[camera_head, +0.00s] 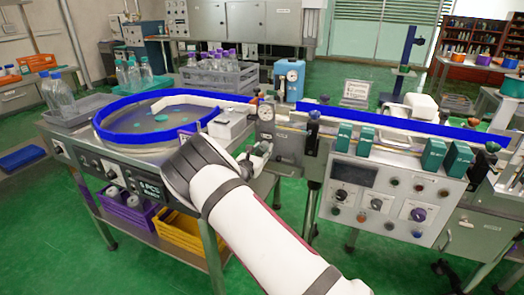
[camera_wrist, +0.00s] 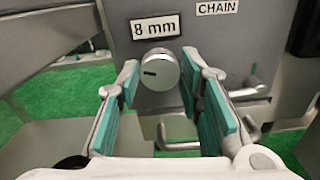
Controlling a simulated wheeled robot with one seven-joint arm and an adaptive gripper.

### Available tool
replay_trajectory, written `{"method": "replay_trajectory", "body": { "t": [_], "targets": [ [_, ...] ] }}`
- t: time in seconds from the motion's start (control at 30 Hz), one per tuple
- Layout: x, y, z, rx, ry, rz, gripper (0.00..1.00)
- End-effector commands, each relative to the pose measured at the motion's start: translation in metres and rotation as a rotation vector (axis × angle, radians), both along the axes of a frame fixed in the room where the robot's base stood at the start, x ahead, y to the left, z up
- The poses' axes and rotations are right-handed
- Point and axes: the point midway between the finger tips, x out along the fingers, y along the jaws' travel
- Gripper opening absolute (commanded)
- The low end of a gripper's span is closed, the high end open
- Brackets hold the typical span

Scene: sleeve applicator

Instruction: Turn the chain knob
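A round silver knob (camera_wrist: 158,69) with a dark mark on its face sits on a grey panel (camera_wrist: 195,30) in the wrist view. An "8 mm" label (camera_wrist: 155,27) is just above it, and a "CHAIN" label (camera_wrist: 217,7) is higher to the right. My gripper (camera_wrist: 169,72) is open, its teal-padded fingers to the left and right of the knob with a visible gap on each side. The knob shows between the fingertips. In the head view my gripper (camera_head: 256,158) is at the middle of the machine, and I cannot make out the knob there.
A control panel (camera_head: 385,200) with several knobs is to the right. A blue-rimmed turntable (camera_head: 165,140) is to the left. Metal handles (camera_wrist: 178,132) show below the knob in the wrist view.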

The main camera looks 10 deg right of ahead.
Motion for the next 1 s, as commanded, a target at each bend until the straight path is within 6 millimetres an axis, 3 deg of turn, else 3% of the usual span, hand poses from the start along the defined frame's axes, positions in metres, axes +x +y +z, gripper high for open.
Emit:
{"method": "replay_trajectory", "body": {
  "t": [0.03,0.1,0.57,1.0],
  "targets": [
    [0.0,0.0001,0.0001,0.0,0.0,0.0,0.15],
    [-0.0001,0.0,0.0001,0.0,0.0,0.0,0.03],
    [-0.0001,-0.0003,0.0005,0.072,-0.052,-0.001,0.03],
    [-0.0002,-0.0007,0.0008,0.373,-0.271,-0.002,0.03]
  ]
}}
